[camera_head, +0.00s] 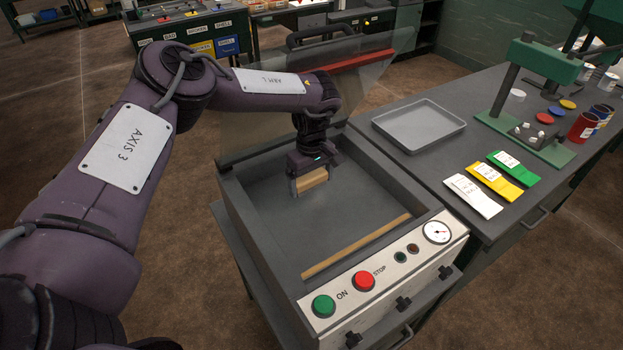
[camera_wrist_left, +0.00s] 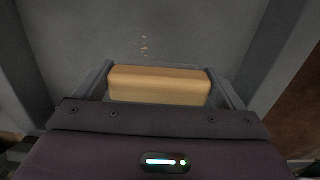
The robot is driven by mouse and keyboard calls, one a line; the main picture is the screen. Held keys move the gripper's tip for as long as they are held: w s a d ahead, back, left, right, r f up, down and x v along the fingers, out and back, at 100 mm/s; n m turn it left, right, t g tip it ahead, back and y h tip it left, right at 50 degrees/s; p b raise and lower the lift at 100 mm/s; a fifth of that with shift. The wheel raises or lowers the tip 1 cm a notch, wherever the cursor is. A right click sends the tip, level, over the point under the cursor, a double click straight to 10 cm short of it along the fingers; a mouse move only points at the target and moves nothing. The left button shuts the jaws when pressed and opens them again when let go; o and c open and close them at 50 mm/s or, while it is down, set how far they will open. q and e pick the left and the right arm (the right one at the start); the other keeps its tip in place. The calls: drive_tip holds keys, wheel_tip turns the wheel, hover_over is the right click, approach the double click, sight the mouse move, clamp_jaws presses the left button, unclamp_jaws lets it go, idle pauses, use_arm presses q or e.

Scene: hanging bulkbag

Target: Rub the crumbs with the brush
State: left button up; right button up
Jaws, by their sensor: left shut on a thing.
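My left gripper (camera_head: 309,184) is shut on the brush, a pale wooden block (camera_head: 313,179), inside the open grey machine chamber. In the left wrist view the brush (camera_wrist_left: 159,86) lies level between both fingers. Its bristles are hidden. A few small tan crumbs (camera_wrist_left: 144,49) lie on the grey chamber floor just beyond the brush. In the head view I cannot make out the crumbs. Whether the brush touches the floor is hard to tell. My right gripper is not in view.
The chamber has a raised rim, a tan bar (camera_head: 356,247) along its front and a raised clear lid (camera_head: 365,85) behind. Its front panel holds a green button (camera_head: 323,306) and a red button (camera_head: 364,281). A grey tray (camera_head: 418,125) and colored packets (camera_head: 494,181) lie on the bench at right.

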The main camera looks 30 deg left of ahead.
sight(312, 190)
use_arm(q)
drive_tip(key=shift+f+b, duration=0.75)
drive_tip(key=shift+f, duration=0.2)
wheel_tip(312, 190, down, 3)
drive_tip(key=b, duration=0.2)
drive_tip(key=shift+r+b, duration=0.15)
drive_tip(key=shift+b, duration=0.15)
drive_tip(key=shift+f+b, duration=0.45)
drive_tip(key=shift+f, duration=0.05)
drive_tip(key=shift+f+b, duration=0.35)
drive_tip(key=shift+f, duration=0.6)
drive_tip(key=shift+d, duration=0.1)
